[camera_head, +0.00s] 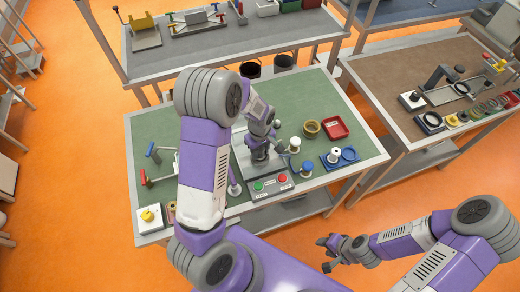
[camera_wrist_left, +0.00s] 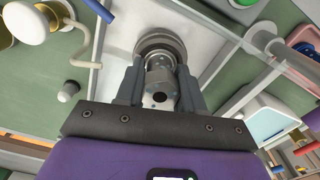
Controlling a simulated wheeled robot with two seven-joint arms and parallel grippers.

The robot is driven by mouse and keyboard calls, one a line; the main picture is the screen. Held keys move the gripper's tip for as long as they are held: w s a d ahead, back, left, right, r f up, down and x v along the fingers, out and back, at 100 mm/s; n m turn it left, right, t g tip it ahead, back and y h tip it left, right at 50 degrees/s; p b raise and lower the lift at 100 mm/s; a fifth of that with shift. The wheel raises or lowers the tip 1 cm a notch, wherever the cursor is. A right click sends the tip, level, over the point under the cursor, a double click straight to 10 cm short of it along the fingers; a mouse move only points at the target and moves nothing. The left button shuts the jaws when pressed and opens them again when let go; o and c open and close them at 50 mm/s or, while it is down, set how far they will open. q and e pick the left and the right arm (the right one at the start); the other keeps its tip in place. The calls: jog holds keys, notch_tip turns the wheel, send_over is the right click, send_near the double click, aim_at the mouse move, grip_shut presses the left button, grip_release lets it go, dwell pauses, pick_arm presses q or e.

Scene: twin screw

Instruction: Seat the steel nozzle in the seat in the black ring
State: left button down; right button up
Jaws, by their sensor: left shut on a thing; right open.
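The steel nozzle (camera_wrist_left: 160,88) shows in the left wrist view as a short shiny cylinder with a dark hole in its near face. My left gripper (camera_wrist_left: 160,96) is shut on it, one finger on each side. Just beyond the nozzle, in line with it, is a dark grey ring (camera_wrist_left: 160,42); its seat is hidden behind the nozzle, and I cannot tell whether they touch. In the head view my left gripper (camera_head: 260,148) is over the grey machine plate, and the nozzle is hidden there. My right gripper (camera_head: 326,254) is open and empty, away from the table's front edge.
The green table (camera_head: 345,105) carries a control box (camera_head: 270,188) with green and red buttons, a brass ring (camera_head: 312,128), a red tray (camera_head: 335,127) and a blue holder (camera_head: 340,158). Tools with red and blue handles stand left.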

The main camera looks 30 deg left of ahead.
pick_arm(q)
jog(key=shift+c, duration=0.3)
grip_release()
dwell(0.3)
jog(key=shift+r, duration=0.1)
dwell(0.3)
jog(key=shift+r+p, duration=2.65)
jog(key=shift+r, duration=0.85)
jog(key=shift+a, duration=0.1)
